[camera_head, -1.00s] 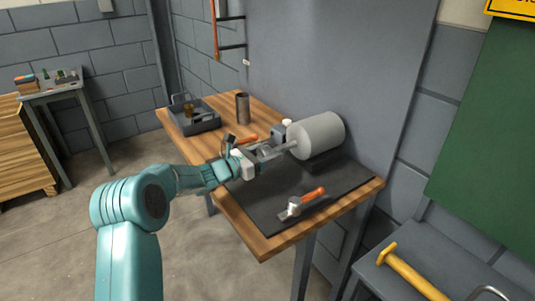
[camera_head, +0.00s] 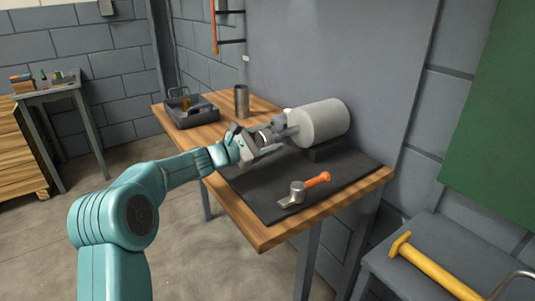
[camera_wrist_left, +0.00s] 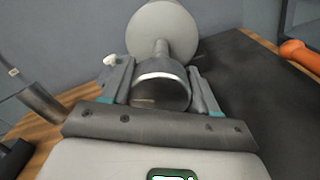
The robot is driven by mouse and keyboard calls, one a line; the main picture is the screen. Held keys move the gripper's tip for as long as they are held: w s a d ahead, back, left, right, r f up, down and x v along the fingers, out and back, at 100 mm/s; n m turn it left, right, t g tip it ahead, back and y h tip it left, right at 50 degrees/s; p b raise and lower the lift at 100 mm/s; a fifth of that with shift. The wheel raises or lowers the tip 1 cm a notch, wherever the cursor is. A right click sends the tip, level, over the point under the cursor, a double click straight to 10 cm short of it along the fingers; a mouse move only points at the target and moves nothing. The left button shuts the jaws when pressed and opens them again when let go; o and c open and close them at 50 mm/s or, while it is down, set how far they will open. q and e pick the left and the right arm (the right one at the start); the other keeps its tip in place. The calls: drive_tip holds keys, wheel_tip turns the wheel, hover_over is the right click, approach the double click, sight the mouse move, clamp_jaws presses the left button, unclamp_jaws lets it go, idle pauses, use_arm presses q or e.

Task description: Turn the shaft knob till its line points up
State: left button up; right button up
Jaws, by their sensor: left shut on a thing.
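The shaft knob (camera_wrist_left: 162,93) is a dark grey cylinder at the end of a thin shaft (camera_wrist_left: 161,48). The shaft comes out of a large light grey cylindrical casing (camera_head: 322,122) lying on its side on the bench. My left gripper (camera_head: 272,136) is shut on the knob, with a finger on each side of it in the left wrist view (camera_wrist_left: 161,88). A pale band shows along the knob's upper edge. I cannot tell whether it is the knob's line, or where the line points. My right gripper is not in view.
A dark mat (camera_head: 265,205) covers the wooden bench's front part. An orange-handled hammer (camera_head: 318,180) lies on it. A metal cup (camera_head: 241,101) and a grey tray (camera_head: 198,121) stand farther back.

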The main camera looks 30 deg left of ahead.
use_arm(q)
drive_tip(key=m+b, duration=0.8)
drive_tip(key=b, duration=0.1)
drive_tip(key=shift+f+b, duration=0.2)
drive_tip(key=shift+b, duration=0.15)
drive_tip(key=m+b, duration=0.1)
drive_tip(key=m, duration=0.1)
drive_tip(key=shift+m+b, duration=0.4)
drive_tip(key=shift+r+m+h+b, duration=0.15)
drive_tip(key=shift+m+h+b, duration=0.15)
drive_tip(key=shift+m+b, duration=0.7)
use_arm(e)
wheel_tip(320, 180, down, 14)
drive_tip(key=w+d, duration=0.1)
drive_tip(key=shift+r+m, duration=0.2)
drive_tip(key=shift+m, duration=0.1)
use_arm(q)
drive_tip(key=shift+d+m, duration=0.1)
drive_tip(key=shift+m, duration=0.3)
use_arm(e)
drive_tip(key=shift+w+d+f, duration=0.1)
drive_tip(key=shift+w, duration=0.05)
use_arm(q)
drive_tip(key=o, duration=1)
drive_tip(key=shift+r, duration=0.1)
drive_tip(key=shift+o, duration=0.2)
drive_tip(key=shift+s, duration=0.1)
